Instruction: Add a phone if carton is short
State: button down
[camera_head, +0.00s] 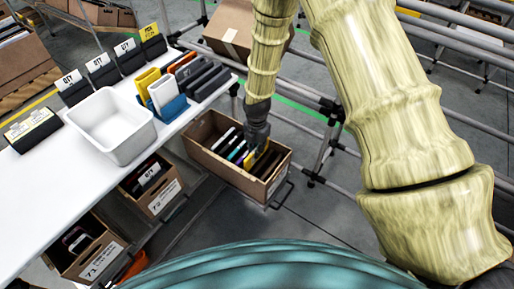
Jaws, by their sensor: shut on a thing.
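My gripper (257,138) reaches down into the larger open carton (246,178) right of the table. It is shut on a yellow phone (261,157), which it holds at or just inside the carton's opening; I cannot tell whether the phone touches the carton floor. Several phones (236,150), dark, white and coloured, stand in a row in that carton, partly hidden by the gripper. Two more cartons with phones, one labelled 72 (152,187) and one labelled 71 (88,248), sit tilted below the table edge.
Metal rails (330,140) stand close behind and right of the larger carton. Another closed carton (230,35) lies behind.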

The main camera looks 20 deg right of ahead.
jog(key=shift+f+b, duration=0.7)
jog(key=shift+f, duration=1.75)
jog(key=shift+f, duration=0.3)
jog(key=c, duration=1.4)
grip_release()
jog(key=shift+r, duration=0.1)
notch_tip(320, 180, up, 12)
jog(key=shift+f, duration=0.1)
notch_tip(320, 180, up, 7)
jog(key=p, duration=0.6)
jog(key=shift+p, duration=0.35)
